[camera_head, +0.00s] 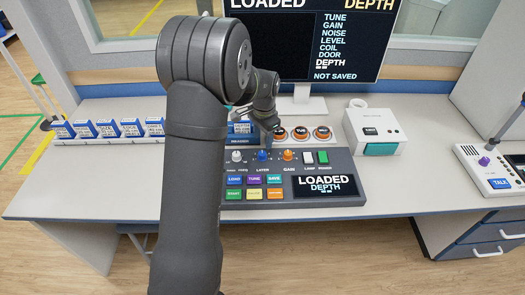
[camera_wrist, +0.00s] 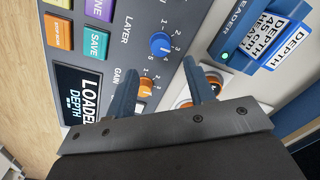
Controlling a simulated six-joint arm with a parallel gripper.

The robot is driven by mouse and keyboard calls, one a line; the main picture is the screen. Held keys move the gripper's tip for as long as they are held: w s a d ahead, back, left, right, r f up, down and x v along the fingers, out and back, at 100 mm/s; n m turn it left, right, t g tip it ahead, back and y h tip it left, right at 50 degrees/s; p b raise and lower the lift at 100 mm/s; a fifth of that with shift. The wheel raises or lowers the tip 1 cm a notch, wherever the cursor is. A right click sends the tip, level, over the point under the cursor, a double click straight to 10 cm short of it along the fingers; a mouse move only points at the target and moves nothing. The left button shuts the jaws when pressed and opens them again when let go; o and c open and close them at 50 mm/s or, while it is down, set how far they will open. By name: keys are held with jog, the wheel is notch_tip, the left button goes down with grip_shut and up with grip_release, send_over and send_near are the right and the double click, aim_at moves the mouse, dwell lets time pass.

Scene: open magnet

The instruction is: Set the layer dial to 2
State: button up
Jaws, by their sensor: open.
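The blue layer dial (camera_head: 262,156) sits on the grey console between a white knob and the orange gain dial. In the wrist view the layer dial (camera_wrist: 160,43) lies ahead of the fingertips, with small numbers around it; I cannot tell which number it points to. My gripper (camera_wrist: 168,78) is open and empty, its two blue-grey fingers apart. The orange gain dial (camera_wrist: 146,86) shows beside the left finger, partly hidden by it. In the head view my gripper (camera_head: 272,136) is above the back of the console, near the layer dial, partly hidden by my arm.
The console screen (camera_head: 325,185) reads LOADED DEPTH. A reader with a blue DEPTH cartridge (camera_wrist: 268,38) stands behind the console. Round orange-rimmed items (camera_head: 301,133) line the back edge. A white box (camera_head: 375,130) stands right; several blue cartridges (camera_head: 108,128) stand left.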

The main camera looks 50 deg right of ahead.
aim_at(262, 153)
notch_tip(262, 153, down, 7)
jog(key=shift+w+f, duration=0.1)
jog(key=shift+w, duration=0.05)
jog(key=c, duration=1)
